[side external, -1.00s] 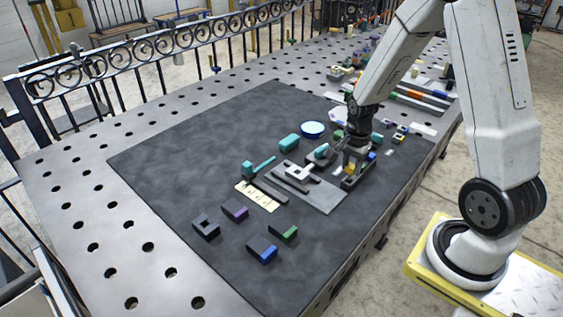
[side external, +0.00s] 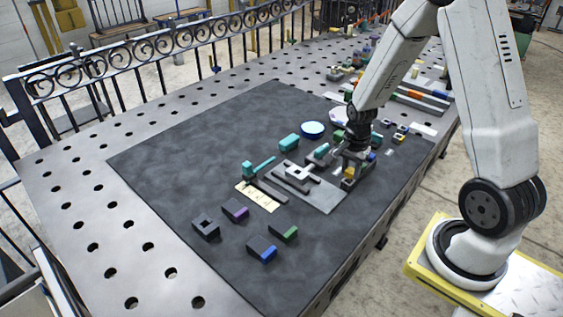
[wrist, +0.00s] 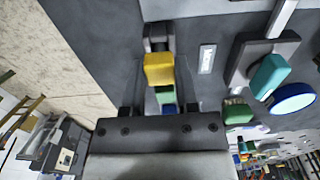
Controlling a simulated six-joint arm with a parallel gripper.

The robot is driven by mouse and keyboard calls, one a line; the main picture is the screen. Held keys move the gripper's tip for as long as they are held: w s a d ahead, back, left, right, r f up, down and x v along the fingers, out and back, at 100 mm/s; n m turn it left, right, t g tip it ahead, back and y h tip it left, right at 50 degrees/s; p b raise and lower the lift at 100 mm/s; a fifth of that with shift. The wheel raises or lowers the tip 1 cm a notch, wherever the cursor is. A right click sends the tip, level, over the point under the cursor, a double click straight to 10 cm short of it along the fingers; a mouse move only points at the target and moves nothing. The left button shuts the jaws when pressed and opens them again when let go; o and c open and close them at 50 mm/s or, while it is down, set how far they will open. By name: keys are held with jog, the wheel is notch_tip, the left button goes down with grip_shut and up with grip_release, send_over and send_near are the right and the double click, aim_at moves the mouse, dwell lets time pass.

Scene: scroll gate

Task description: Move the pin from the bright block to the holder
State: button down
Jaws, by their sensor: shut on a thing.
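My gripper (side external: 352,158) is low over the right part of the dark mat, pointing down. It is shut on the pin, which is too small and too covered to make out clearly. A bright yellow block (side external: 349,173) shows just below the fingers. In the wrist view the yellow block (wrist: 158,68) lies in line with the gap between the fingers, against a dark block (wrist: 158,40). Green (wrist: 165,95) and blue (wrist: 168,107) pieces show in the same line. I cannot tell which piece is the holder.
A grey plate (side external: 318,192) with light and dark bars lies left of my gripper. Several dark blocks with coloured ends (side external: 263,250) sit toward the front. The mat's left side is clear.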

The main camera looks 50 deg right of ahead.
jog(key=shift+f, duration=0.85)
dwell(0.6)
grip_release()
dwell(0.3)
jog(key=shift+r, duration=0.25)
jog(key=shift+r, duration=3.25)
jog(key=shift+a, duration=0.1)
